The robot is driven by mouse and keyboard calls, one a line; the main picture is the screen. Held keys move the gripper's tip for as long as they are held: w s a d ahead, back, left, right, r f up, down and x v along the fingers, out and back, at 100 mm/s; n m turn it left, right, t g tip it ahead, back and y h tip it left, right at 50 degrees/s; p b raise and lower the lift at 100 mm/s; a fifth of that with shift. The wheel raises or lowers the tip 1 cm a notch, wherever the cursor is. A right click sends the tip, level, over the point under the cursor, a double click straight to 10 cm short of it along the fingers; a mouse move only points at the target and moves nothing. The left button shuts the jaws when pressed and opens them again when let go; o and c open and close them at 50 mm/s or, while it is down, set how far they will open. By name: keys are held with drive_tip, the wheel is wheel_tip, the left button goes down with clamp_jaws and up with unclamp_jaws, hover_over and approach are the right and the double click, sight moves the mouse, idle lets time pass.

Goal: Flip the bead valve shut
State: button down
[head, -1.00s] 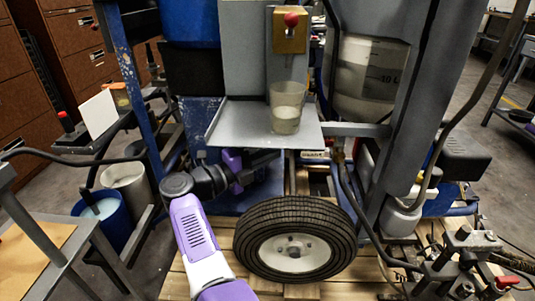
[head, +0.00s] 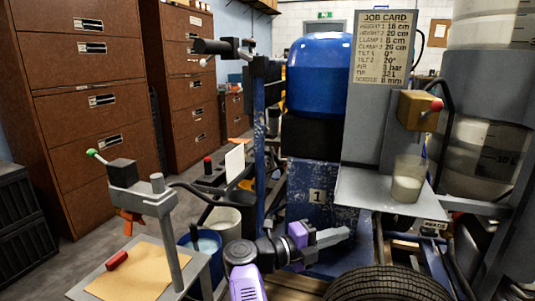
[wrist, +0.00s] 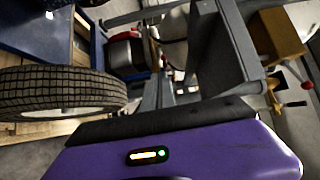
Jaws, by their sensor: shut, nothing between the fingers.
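A brass-coloured block (head: 417,111) with a red-knobbed lever (head: 437,104) is fixed to the grey panel, above a clear cup (head: 407,180) of pale material. It looks like the bead valve, but no label on it is readable. The lever's knob points to the right. The block (wrist: 278,35) and its red knob (wrist: 307,85) also show at the right of the wrist view. My gripper (head: 347,234) is shut and empty, left of and well below the block, lower than the cup's shelf, and touches neither.
A grey shelf (head: 365,200) holds the cup. A tyre (head: 388,284) is below it. A stand with a green-knobbed lever (head: 92,153) is at the left, by a small table (head: 150,290). A blue tank (head: 318,75) and a job card (head: 382,47) are above. Buckets (head: 222,222) stand left of my gripper.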

drive_tip(key=s+d+f+n+t, duration=0.4)
drive_tip(key=s+d+n+t, duration=0.2)
drive_tip(key=s+n, duration=0.1)
drive_tip(key=s+d+f+n+t, duration=0.4)
drive_tip(key=s+d+n+t, duration=0.2)
drive_tip(key=s+d, duration=0.15)
drive_tip(key=s+a+f+n+t+y, duration=0.1)
drive_tip(key=s+a+f+n+y, duration=0.1)
drive_tip(key=s+n+y, duration=0.45)
drive_tip(key=s+a+f+n+y, duration=0.2)
drive_tip(key=s+n+y, duration=0.2)
drive_tip(key=s, duration=0.6)
drive_tip(key=s+a+f+n+t+y, duration=0.1)
drive_tip(key=s+a+f+n+y, duration=0.1)
drive_tip(key=s+n+y, duration=0.5)
drive_tip(key=s+a+r+n+g, duration=0.1)
drive_tip(key=s+a+r+g, duration=0.15)
drive_tip(key=s, duration=0.55)
drive_tip(key=s+a+r+g, duration=0.1)
drive_tip(key=s+a+g, duration=0.2)
drive_tip(key=s, duration=0.5)
wheel_tip(320, 180, up, 26)
drive_tip(key=p, duration=2.6)
drive_tip(key=shift+w+r+h+p, duration=0.2)
drive_tip(key=shift+h+p, duration=0.15)
